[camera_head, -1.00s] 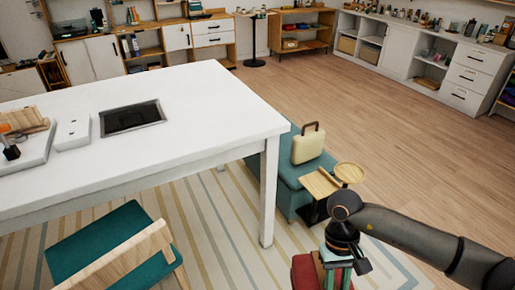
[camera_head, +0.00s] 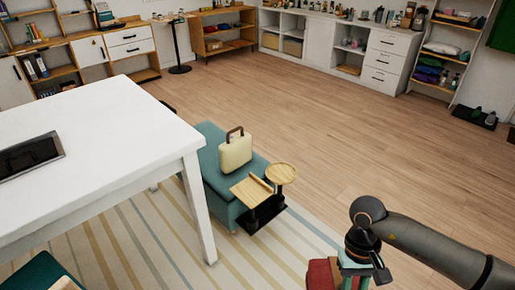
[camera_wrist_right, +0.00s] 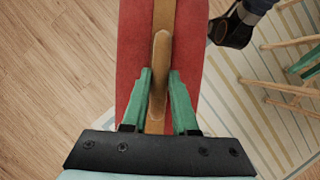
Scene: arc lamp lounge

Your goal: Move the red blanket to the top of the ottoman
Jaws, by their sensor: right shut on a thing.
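The red blanket (camera_wrist_right: 188,60) fills the middle of the right wrist view, a rolled red bundle with a tan strap and handle (camera_wrist_right: 160,65). My right gripper (camera_wrist_right: 160,80) has its green fingers on either side of the handle, shut on it. In the head view the right gripper (camera_head: 355,280) is at the bottom edge, with only a corner of the blanket (camera_head: 319,273) showing. The teal ottoman (camera_head: 212,168) stands farther off, left of the gripper, beside the white table. The blanket is apart from it. My left gripper is not in view.
A cream case (camera_head: 235,154) stands on the ottoman. Small wooden tabletops, one square (camera_head: 250,191) and one round (camera_head: 281,173), stand at its near end. The white table (camera_head: 110,130) blocks the left. Wood floor is clear to the right. A dark shoe (camera_wrist_right: 232,28) shows in the wrist view.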

